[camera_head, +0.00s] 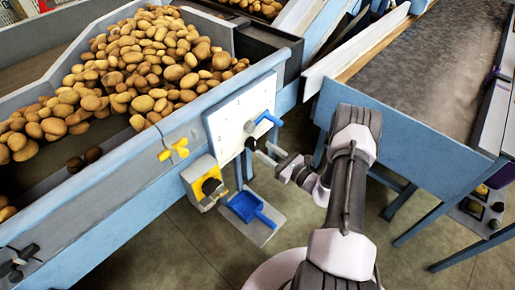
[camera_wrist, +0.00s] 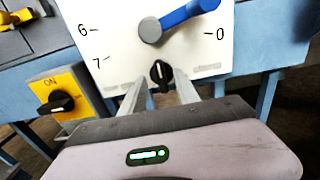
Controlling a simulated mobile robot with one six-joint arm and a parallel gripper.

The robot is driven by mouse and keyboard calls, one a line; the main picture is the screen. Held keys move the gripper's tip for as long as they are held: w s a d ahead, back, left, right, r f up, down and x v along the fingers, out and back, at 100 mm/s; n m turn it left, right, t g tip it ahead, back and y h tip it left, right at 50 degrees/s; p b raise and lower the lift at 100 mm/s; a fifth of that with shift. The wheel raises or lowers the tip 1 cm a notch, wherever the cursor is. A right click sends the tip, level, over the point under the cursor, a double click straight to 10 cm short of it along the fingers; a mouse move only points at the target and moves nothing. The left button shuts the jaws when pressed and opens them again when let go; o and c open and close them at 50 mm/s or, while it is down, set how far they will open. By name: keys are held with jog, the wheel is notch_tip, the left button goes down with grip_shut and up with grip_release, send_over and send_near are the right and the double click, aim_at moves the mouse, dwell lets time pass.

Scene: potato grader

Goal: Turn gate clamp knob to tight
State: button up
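A small black knob (camera_wrist: 160,73) with a pale pointer mark aimed roughly upward sits low on a white scale plate (camera_wrist: 110,45). The small print beside it is too small to read. It also shows in the head view as a dark knob (camera_head: 250,143) on the white plate (camera_head: 228,117). My gripper (camera_wrist: 160,80) is open, with one finger to each side of the knob in the wrist view and gaps between. I cannot tell whether the fingertips reach around it or stop short. In the head view, my gripper (camera_head: 263,153) is close to the plate.
A blue lever (camera_wrist: 187,15) pivots just above the knob, pointing up right near 0. A yellow switch box (camera_wrist: 73,90) marked ON, with a black knob, is at left. Potatoes (camera_head: 150,60) fill the grader.

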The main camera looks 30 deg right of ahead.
aim_at(255, 143)
jog(key=x, duration=0.4)
jog(key=shift+w+a+b, duration=0.15)
jog(key=shift+w+b, duration=0.15)
jog(key=shift+b, duration=0.1)
grip_shut()
jog(key=shift+m, duration=0.3)
jog(key=shift+w+d+f+m+b, duration=0.15)
jog(key=shift+d+f+m, duration=0.15)
jog(key=shift+m, duration=2.55)
jog(key=shift+d+f+m+b, duration=0.1)
jog(key=shift+d+f+m, duration=0.15)
jog(key=shift+m, duration=2.65)
jog(key=shift+w+d+f+m+b, duration=0.15)
jog(key=shift+d+f+m, duration=0.15)
jog(key=shift+m, duration=2.55)
jog(key=shift+s+a, duration=0.1)
